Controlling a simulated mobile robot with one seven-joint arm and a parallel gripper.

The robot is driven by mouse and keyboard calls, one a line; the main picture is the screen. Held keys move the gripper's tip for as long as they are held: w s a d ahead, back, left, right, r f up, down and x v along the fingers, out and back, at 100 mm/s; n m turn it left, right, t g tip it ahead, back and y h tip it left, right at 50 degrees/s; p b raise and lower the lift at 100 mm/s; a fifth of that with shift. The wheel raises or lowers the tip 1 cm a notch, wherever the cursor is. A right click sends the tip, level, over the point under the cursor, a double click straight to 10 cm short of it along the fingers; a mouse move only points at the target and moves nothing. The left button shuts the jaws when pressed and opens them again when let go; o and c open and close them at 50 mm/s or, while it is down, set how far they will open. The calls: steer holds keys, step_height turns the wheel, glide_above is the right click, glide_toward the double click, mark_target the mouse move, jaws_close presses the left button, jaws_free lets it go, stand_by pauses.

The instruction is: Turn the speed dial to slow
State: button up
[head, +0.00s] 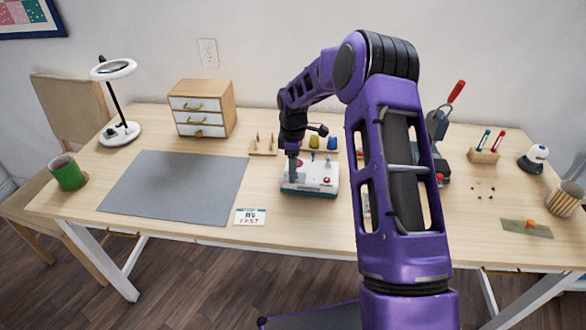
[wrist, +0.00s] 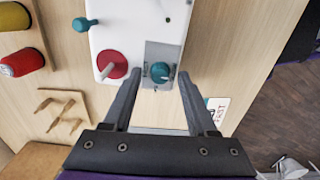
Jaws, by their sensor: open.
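A white control box (head: 318,188) with a teal base stands mid-table. In the wrist view its white top (wrist: 135,25) carries a teal knob (wrist: 86,23), a red round dial (wrist: 111,66) with a pale lever, and a teal dial (wrist: 159,73) on a grey plate (wrist: 163,52). I cannot read which is the speed dial; the marks by the teal dial are too small. My gripper (wrist: 159,78) is open and empty, its fingertips on either side of the teal dial in that view. I cannot tell whether they touch it. In the head view my gripper (head: 292,178) points down at the box's left part.
A card (head: 250,217) reading "FAST" on its lower line lies left of the box. A wooden peg rack (head: 263,151) and thread spools (head: 314,142) are behind it. A grey mat (head: 175,188) is left. My arm hides part of the table on the right.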

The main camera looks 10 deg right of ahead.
step_height(320, 180, up, 17)
steer(key=p, duration=0.1)
steer(key=shift+r, duration=0.2)
stand_by(0.3)
